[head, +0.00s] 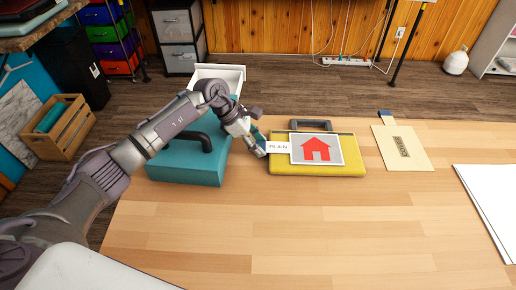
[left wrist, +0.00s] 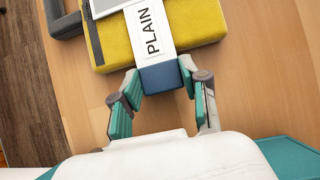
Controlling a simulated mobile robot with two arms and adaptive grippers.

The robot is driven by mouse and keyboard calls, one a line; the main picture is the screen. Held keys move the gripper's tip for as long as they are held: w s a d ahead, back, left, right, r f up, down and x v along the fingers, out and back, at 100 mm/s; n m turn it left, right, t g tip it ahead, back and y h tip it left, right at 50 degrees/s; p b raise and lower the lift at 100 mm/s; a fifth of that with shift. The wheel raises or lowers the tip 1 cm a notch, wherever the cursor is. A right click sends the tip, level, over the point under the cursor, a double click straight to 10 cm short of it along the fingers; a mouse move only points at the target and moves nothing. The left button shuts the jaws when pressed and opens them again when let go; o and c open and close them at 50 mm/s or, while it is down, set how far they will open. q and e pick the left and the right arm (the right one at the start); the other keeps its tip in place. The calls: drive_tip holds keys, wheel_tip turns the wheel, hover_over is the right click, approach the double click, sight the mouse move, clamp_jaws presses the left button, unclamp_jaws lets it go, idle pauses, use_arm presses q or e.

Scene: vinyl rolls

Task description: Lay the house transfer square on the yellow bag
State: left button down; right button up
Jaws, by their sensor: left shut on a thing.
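The house transfer square (head: 316,149) is a pale-bordered grey square with a red house. A white tab marked PLAIN (head: 279,147) sticks out to its left and ends in a dark blue block (left wrist: 164,77). The square lies flat over the top of the yellow bag (head: 290,168), which has a dark handle at the back. I cannot tell whether it rests on the bag or hovers just above. My left gripper (head: 262,147) is shut on the blue tab end at the bag's left edge; its fingers flank the block in the left wrist view (left wrist: 160,80). My right gripper is not in view.
A teal case (head: 185,168) with a dark handle stands left of the bag, under my left arm. A beige square with a blue tab (head: 403,158) lies to the right. White sheets (head: 495,200) lie at the right edge. The front of the wooden table is clear.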

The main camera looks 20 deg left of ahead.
use_arm(q)
drive_tip(key=c, duration=0.5)
unclamp_jaws()
drive_tip(key=shift+a+r, duration=0.1)
drive_tip(key=v, duration=1.1)
drive_tip(key=shift+a+r, duration=0.25)
drive_tip(key=shift+r, duration=0.1)
